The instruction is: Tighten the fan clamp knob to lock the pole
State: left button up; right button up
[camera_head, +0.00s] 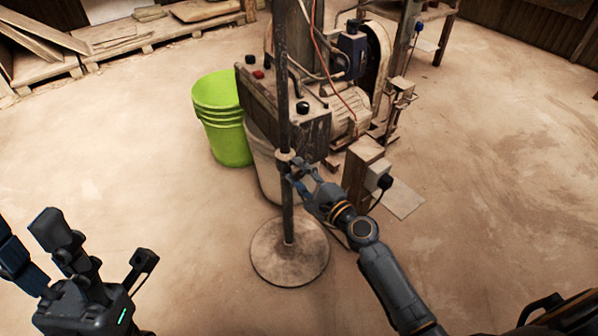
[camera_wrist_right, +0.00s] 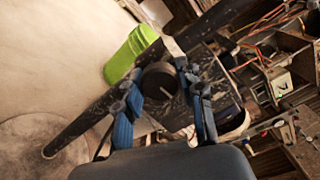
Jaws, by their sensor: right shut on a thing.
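The fan pole (camera_head: 285,95) stands upright on a round, dusty base (camera_head: 268,258). A clamp collar (camera_head: 285,157) sits low on the pole. My right gripper (camera_head: 296,172) reaches in from the right and is at the clamp, shut on the knob. In the right wrist view the dark round clamp knob (camera_wrist_right: 158,79) sits between the two blue-padded fingers (camera_wrist_right: 160,98), with the pole (camera_wrist_right: 92,114) running diagonally behind it. In the head view the knob is mostly hidden by the fingers. My left gripper (camera_head: 108,250) is empty at the lower left, its fingers spread apart.
A lime green bucket stack (camera_head: 221,115) and a pale bucket (camera_head: 263,160) stand behind the pole. A dusty machine with a control box (camera_head: 262,92) and motor stands close behind. A wooden post with a socket (camera_head: 362,172) is right of my right gripper. The floor at left is clear.

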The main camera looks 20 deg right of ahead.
jog(key=shift+d+m, duration=0.1)
jog(key=shift+m, duration=0.4)
jog(key=o, duration=1.2)
jog(key=v, duration=1.2)
